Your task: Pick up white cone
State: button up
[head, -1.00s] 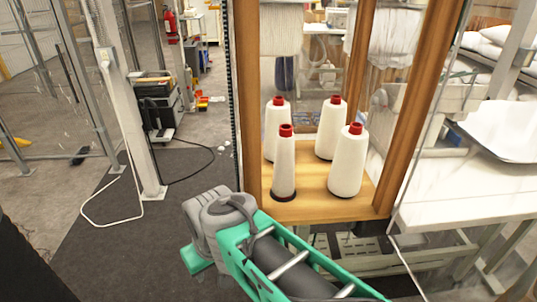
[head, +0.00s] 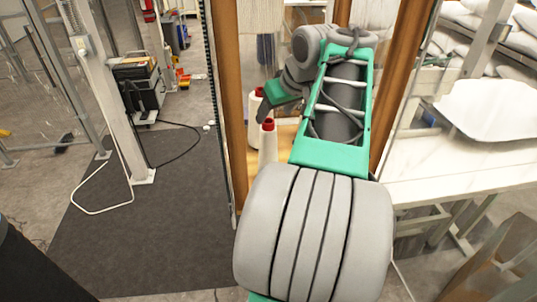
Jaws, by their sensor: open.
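Two white cones with red tops show in the head view, standing upright on the wooden shelf (head: 288,132) at the left. The front one (head: 268,148) is partly covered by my arm, and the back one (head: 254,132) is partly covered by the front one and my gripper. My gripper (head: 268,108) is open, just above and beside the red top of the front cone, with its dark finger pointing down. I cannot tell whether it touches a cone. Any cones farther right are hidden behind my arm.
Wooden posts frame the shelf, one at the left (head: 229,120) and one at the right (head: 400,80). A white table (head: 450,175) stands at the right. Dark floor matting (head: 150,230) lies clear at the left, with a white cable near a metal post (head: 110,100).

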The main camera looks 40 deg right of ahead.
aim_at(269, 122)
jog(key=p+x, duration=0.1)
jog(key=x, duration=0.6)
jog(key=shift+w+d+f, duration=0.1)
jog(key=shift+f, duration=0.1)
jog(key=shift+c, duration=0.6)
grip_shut()
